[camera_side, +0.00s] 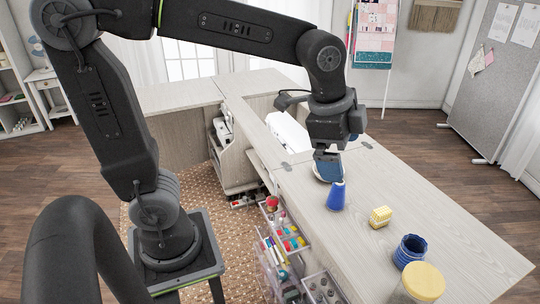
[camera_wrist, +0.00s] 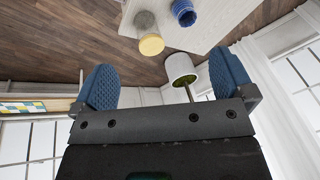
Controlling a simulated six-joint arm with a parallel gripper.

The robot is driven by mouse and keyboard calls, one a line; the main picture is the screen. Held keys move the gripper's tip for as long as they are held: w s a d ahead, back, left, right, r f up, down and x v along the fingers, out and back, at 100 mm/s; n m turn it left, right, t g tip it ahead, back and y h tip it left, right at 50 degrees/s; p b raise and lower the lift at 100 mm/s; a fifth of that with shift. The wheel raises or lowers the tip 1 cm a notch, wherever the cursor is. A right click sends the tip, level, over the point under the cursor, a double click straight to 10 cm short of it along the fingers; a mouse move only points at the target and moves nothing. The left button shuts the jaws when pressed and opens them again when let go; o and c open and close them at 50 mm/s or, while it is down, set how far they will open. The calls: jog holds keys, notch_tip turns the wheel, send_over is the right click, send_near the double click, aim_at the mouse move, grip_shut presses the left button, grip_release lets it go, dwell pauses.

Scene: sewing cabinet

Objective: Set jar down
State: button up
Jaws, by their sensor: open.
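A jar with a yellow lid (camera_side: 424,281) stands on the light wood tabletop (camera_side: 460,232) at the front right in the side view. It also shows at the top of the wrist view, as a greyish body with a yellow lid (camera_wrist: 151,44). An open-topped ribbed blue jar (camera_side: 410,252) stands just behind it; the wrist view shows this blue jar too (camera_wrist: 183,12). My gripper (camera_side: 328,168) is farther back over the tabletop, well apart from both jars. In the wrist view its blue fingers (camera_wrist: 166,84) are wide apart with nothing held between them.
A blue cone (camera_side: 336,197) stands right in front of my gripper. Clear drawers of supplies (camera_side: 285,240) hang off the left edge.

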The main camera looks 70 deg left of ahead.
jog(key=s+a+f+n+t, duration=0.2)
jog(key=s+a+n, duration=0.3)
jog(key=s+n, duration=0.5)
jog(key=shift+s+a+y, duration=0.25)
jog(key=shift+s+y, duration=0.05)
jog(key=shift+s, duration=0.4)
